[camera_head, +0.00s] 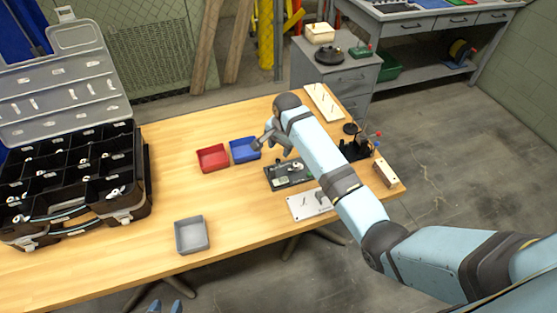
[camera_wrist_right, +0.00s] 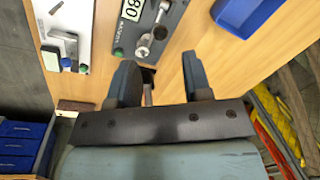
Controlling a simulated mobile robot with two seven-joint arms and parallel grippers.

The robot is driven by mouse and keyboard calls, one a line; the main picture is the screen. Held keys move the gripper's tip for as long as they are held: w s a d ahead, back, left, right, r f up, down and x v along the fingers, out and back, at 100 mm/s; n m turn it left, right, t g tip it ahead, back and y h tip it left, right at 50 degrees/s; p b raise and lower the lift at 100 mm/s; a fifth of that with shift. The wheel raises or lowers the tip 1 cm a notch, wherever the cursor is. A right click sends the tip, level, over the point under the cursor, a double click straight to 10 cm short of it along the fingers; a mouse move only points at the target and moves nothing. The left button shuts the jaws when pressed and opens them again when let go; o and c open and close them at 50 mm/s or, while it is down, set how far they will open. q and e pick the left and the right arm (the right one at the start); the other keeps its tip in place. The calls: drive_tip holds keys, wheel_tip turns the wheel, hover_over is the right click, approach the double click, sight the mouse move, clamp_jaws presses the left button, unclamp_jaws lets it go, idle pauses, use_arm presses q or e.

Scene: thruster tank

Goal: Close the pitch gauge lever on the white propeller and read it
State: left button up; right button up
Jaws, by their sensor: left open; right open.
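The dark grey gauge board (camera_head: 277,184) lies on the wooden table, with a small white piece (camera_head: 295,167), likely the propeller, on it. The right wrist view shows part of this board (camera_wrist_right: 178,14), with a label reading "80" (camera_wrist_right: 132,9) and a metal lever-like part (camera_wrist_right: 152,36). I cannot tell the lever's position, and no gauge reading is legible. My right gripper (camera_head: 268,144) is open and empty above the table, left of and beyond the board; its fingers show in the wrist view (camera_wrist_right: 160,78). My left gripper (camera_head: 164,306) is open at the bottom edge, away from the board.
A red bin (camera_head: 212,158) and a blue bin (camera_head: 245,149) stand beyond the board. A grey tray (camera_head: 192,235) is at the front. A white plate (camera_head: 308,205) with metal parts lies nearer. A black fixture (camera_head: 355,147) stands right. An open organiser case (camera_head: 75,190) fills the left.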

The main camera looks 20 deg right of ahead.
sight(278, 159)
drive_tip(key=f, duration=0.5)
drive_tip(key=w+f, duration=0.1)
drive_tip(key=f, duration=0.2)
drive_tip(key=shift+a+f, duration=0.1)
drive_tip(key=shift+a, duration=0.25)
drive_tip(key=shift+s, duration=0.1)
drive_tip(key=shift+c, duration=0.2)
clamp_jaws()
